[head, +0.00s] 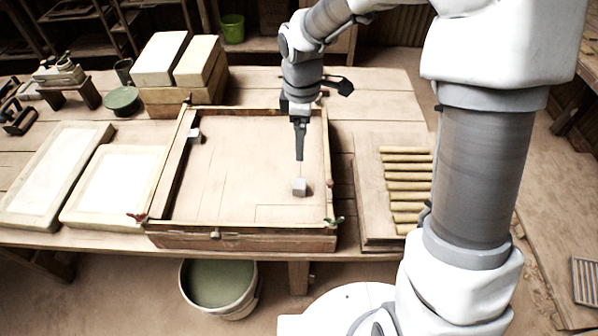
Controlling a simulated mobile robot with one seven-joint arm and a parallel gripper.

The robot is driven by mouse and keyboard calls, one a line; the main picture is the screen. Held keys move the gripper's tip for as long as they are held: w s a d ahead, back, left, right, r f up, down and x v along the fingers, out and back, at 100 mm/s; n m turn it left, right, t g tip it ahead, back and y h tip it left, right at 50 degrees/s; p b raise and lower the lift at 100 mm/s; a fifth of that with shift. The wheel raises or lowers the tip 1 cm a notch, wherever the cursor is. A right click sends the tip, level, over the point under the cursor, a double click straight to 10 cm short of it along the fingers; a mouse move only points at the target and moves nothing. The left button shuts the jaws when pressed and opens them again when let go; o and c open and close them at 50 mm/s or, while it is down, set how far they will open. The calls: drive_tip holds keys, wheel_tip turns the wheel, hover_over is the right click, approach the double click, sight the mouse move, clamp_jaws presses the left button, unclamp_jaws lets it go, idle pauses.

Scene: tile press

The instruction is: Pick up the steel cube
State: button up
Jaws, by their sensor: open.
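A small grey cube (299,187), which looks like the steel cube, sits on the floor of the shallow wooden frame (240,243), towards its front right. My gripper (299,157) points down above and just behind the cube in the head view. It is open, with nothing seen between its fingers. A gap shows between the fingertips and the cube, but its height is hard to tell from this one view. The cube is not hidden.
A small pale block (194,135) sits at the frame's left wall. Yellow rods (405,185) lie on a board to the right. White slabs (110,185) lie to the left. A bucket (218,285) stands below the table's front edge. The frame's middle is clear.

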hover_over(300, 184)
drive_tip(key=f, duration=1.1)
drive_tip(key=shift+w+d+f, duration=0.1)
drive_tip(key=shift+w+f, duration=0.1)
drive_tip(key=shift+f, duration=0.1)
drive_tip(key=shift+s+f, duration=0.15)
drive_tip(key=shift+f, duration=2.55)
clamp_jaws()
drive_tip(key=shift+r, duration=0.1)
